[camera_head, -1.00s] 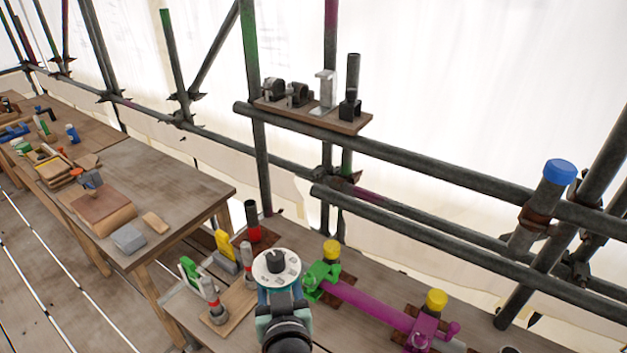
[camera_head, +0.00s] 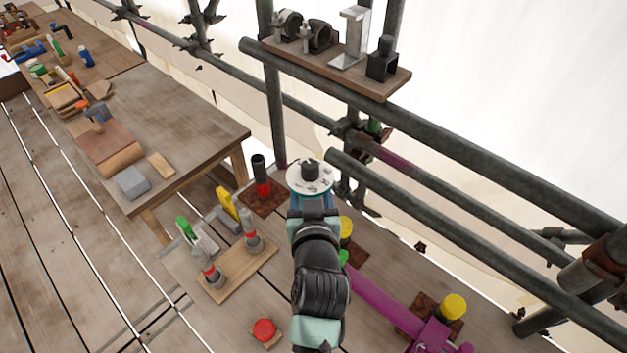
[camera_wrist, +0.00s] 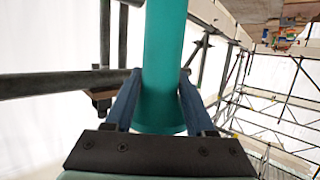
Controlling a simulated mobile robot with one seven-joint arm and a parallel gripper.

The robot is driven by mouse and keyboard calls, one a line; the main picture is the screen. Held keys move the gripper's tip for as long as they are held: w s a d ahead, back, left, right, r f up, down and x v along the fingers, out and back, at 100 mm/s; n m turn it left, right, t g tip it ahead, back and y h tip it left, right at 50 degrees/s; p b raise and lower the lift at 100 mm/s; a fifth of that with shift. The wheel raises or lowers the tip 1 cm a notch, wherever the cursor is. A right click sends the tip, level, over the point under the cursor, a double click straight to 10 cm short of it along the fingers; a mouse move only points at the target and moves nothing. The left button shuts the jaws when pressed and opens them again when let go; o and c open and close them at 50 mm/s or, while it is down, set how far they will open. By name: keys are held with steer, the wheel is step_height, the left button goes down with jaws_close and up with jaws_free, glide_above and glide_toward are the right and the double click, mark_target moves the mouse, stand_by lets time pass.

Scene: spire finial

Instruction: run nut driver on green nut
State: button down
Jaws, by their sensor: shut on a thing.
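My gripper (camera_wrist: 155,105) is shut on a teal cylinder (camera_wrist: 163,60) in the wrist view, a finger on either side. Its lower end shows just above the gripper's black palm. In the head view the held tool shows as a white disc (camera_head: 296,178) with a dark stub on top; it appears to be the nut driver. It is over the far side of the bench, right of a black tube with a red base. A green part (camera_head: 343,257) is mostly hidden behind my arm, beside a yellow cap (camera_head: 346,228). I cannot tell whether it is the green nut.
The bench (camera_head: 225,318) holds a board (camera_head: 236,272) with two red-banded posts, a red button (camera_head: 264,329) and a magenta clamp (camera_head: 428,338). Scaffold tubes (camera_head: 440,190) cross behind and right. A shelf (camera_head: 335,70) with fittings is above.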

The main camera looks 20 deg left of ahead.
steer(key=shift+r, duration=0.3)
steer(key=shift+f, duration=0.15)
steer(key=shift+w+f, duration=0.1)
steer(key=shift+f, duration=0.05)
step_height(320, 180, down, 11)
steer(key=b, duration=1)
steer(key=shift+b, duration=0.4)
steer(key=shift+f, duration=0.15)
stand_by(0.4)
steer(key=shift+s+f+b, duration=0.25)
steer(key=shift+f+b, duration=0.15)
steer(key=shift+f, duration=0.25)
stand_by(1.0)
steer(key=shift+r, duration=0.1)
